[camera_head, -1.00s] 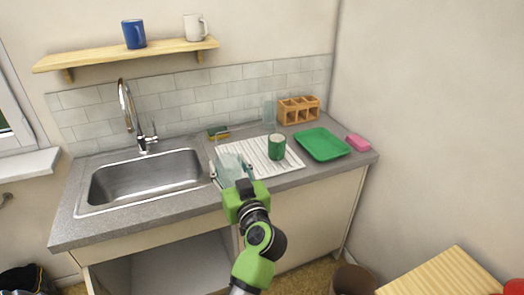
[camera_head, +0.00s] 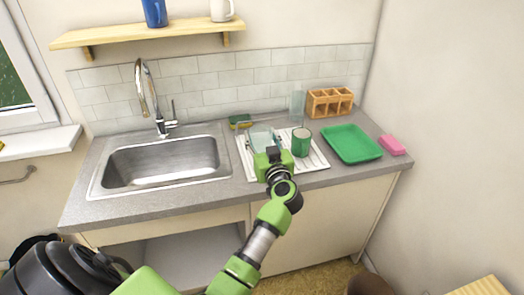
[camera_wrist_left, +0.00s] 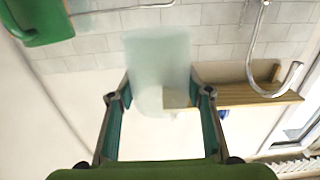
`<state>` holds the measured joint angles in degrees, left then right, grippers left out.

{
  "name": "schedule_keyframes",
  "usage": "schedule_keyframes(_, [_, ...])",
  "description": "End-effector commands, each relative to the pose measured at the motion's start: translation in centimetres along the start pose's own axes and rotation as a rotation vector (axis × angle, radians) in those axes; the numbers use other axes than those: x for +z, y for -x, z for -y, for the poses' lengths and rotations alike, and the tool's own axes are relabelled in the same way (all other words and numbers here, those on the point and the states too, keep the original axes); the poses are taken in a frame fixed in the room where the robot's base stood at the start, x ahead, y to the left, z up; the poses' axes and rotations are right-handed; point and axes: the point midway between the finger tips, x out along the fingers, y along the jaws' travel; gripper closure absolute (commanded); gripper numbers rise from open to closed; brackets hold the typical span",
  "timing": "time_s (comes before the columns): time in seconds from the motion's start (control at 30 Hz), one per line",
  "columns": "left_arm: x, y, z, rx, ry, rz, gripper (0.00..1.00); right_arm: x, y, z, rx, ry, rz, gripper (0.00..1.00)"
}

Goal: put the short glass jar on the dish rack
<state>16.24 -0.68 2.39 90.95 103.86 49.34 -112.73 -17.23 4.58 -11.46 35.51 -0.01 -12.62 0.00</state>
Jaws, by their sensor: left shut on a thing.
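The short glass jar (camera_head: 262,134) is clear and pale, and shows in the head view over the left part of the dish rack (camera_head: 318,160), a white ribbed rack on the counter. My left gripper (camera_head: 264,146) is shut on the jar, its two fingers on either side. In the left wrist view the jar (camera_wrist_left: 158,62) sits between the fingers of this gripper (camera_wrist_left: 162,95). Whether the jar's base touches the rack cannot be told, since my gripper covers part of it. My right gripper is not in view.
A green mug (camera_head: 301,143) stands on the rack, right of the jar. A tall clear glass (camera_head: 297,106) and a wooden holder (camera_head: 330,102) stand behind. A sponge (camera_head: 240,121) lies behind the rack, a green tray (camera_head: 352,144) to the right, the sink (camera_head: 160,160) to the left.

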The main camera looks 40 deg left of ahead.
Motion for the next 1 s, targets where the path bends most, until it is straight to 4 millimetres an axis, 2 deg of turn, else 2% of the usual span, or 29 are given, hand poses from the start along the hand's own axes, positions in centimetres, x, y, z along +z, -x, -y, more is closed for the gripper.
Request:
schedule_keyframes(0.03, [1.4,-0.8,-0.1,0.000,-0.006,0.001,0.80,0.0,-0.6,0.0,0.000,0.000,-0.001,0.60])
schedule_keyframes(0.2, [3.6,-2.7,-0.6,0.001,-0.003,0.000,0.80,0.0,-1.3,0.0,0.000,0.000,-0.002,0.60])
schedule_keyframes(0.43, [5.0,-3.8,-0.8,0.001,-0.004,-0.001,0.80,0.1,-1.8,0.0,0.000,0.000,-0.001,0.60])
schedule_keyframes(0.6, [7.5,-3.7,-0.8,0.001,-0.003,0.001,0.80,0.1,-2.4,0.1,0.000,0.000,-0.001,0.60])
schedule_keyframes(1.0, [8.0,-3.6,-0.8,0.001,-0.001,0.001,0.80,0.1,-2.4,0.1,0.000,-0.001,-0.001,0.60])
